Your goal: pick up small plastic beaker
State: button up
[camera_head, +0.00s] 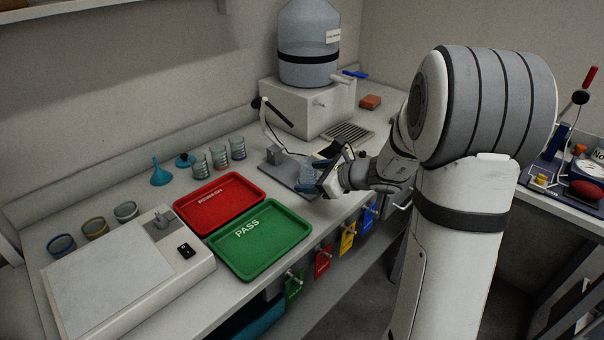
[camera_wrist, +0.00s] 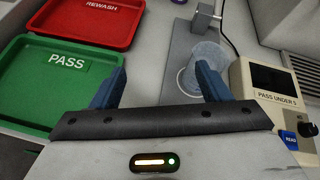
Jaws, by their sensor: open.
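A clear, bluish small plastic beaker (camera_wrist: 208,56) stands on a grey stand plate (camera_wrist: 175,75) in the wrist view, partly hidden behind my right blue finger. In the head view the beaker (camera_head: 303,168) is only faintly visible on the stand, next to my gripper (camera_head: 322,172). My gripper (camera_wrist: 158,85) is open, with nothing between its two blue fingers. In the wrist view the beaker lies beyond the right fingertip, right of the middle of the gap. I cannot tell whether finger and beaker touch.
A green PASS tray (camera_head: 259,241) and a red REWASH tray (camera_head: 220,204) lie left of the stand. A meter (camera_wrist: 275,92) stands right of it in the wrist view. Several cups, blue funnels (camera_head: 161,173), a scale (camera_head: 120,282) and a water dispenser (camera_head: 305,107) share the bench.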

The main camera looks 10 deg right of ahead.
aim_at(314, 175)
jog(key=w+d+f+m+t, duration=0.1)
jog(key=w+d+f+m, duration=0.1)
jog(key=w+d+f+m+h, duration=0.1)
jog(key=w+d+f+m, duration=0.1)
jog(key=shift+w+d+m+t+b, duration=0.1)
jog(key=shift+d+m+t+b, duration=0.05)
jog(key=shift+m+t+b, duration=0.2)
jog(key=shift+w+f, duration=0.1)
jog(key=shift+w, duration=0.2)
jog(key=shift+t, duration=0.25)
jog(key=x, duration=0.7)
jog(key=shift+s+f, duration=0.15)
jog(key=shift+f, duration=0.15)
jog(key=c, duration=1.2)
jog(key=shift+r, duration=0.2)
